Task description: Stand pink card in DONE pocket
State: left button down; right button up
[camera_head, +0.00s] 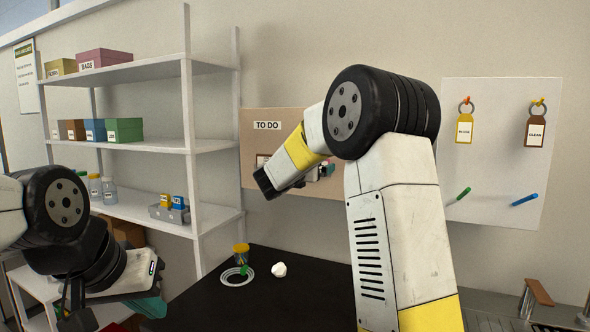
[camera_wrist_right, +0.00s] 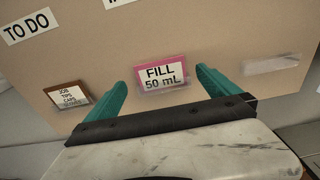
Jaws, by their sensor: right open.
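The pink card (camera_wrist_right: 161,73), reading "FILL 50 mL", is upright against the tan board (camera_wrist_right: 230,35) in the right wrist view. A clear strip crosses its lower edge. My right gripper (camera_wrist_right: 164,80) is open, with teal fingers on either side of the card; contact cannot be told. In the head view my right arm hides much of the board (camera_head: 258,165), including any DONE label. My left gripper (camera_head: 150,290) is low at the left, with teal finger parts showing; its opening is unclear.
A brown-edged card (camera_wrist_right: 68,96) sits left of the pink one, and an empty-looking clear pocket (camera_wrist_right: 272,64) is at right. A black table (camera_head: 300,300) holds a yellow-lidded jar (camera_head: 241,253) and a white lump (camera_head: 279,269). Shelves (camera_head: 150,145) stand at left, a peg panel (camera_head: 495,150) at right.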

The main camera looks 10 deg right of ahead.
jog(key=shift+x, duration=1.45)
jog(key=shift+s, duration=0.1)
jog(key=c, duration=2.1)
